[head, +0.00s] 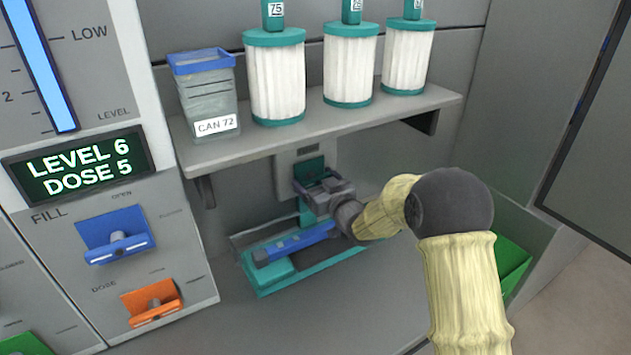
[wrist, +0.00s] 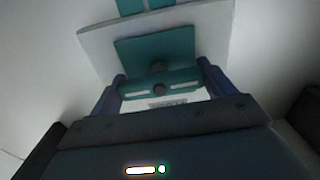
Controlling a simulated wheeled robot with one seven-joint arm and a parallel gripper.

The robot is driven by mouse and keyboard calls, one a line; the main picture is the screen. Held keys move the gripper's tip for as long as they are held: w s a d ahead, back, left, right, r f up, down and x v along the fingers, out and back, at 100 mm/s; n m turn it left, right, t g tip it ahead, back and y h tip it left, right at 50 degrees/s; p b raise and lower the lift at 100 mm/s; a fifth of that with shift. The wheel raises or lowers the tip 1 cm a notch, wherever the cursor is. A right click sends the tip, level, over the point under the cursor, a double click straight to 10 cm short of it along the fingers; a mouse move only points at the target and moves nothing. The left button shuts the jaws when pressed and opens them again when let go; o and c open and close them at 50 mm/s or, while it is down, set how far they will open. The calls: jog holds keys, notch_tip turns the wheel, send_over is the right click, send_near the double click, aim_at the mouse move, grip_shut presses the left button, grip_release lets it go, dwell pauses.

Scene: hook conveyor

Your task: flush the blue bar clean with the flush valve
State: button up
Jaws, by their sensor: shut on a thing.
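The blue bar (head: 297,243) lies lengthwise on a teal cradle (head: 345,255) in a recess below the shelf. My gripper (head: 318,187) is at the wall just above and behind the bar. In the wrist view, my gripper's two fingers (wrist: 160,88) are shut on the sides of a teal handle (wrist: 181,81). A teal plate (wrist: 155,48) sits behind it on a pale wall panel. The handle appears to be the flush valve; its label is too small to read. My arm hides the bar's right end.
A shelf (head: 330,122) above my gripper holds several white filters with teal caps and a grey can marked CAN 72 (head: 208,98). At left, a panel shows LEVEL 6, DOSE 5 (head: 78,167), with a blue lever (head: 118,240) and an orange lever (head: 152,302). A green bin (head: 512,262) stands at right.

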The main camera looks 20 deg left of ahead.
jog(key=o, duration=0.9)
jog(key=b+v, duration=0.2)
jog(key=v, duration=1.5)
jog(key=shift+s, duration=0.2)
jog(key=shift+d+f, duration=0.1)
jog(key=shift+d, duration=0.05)
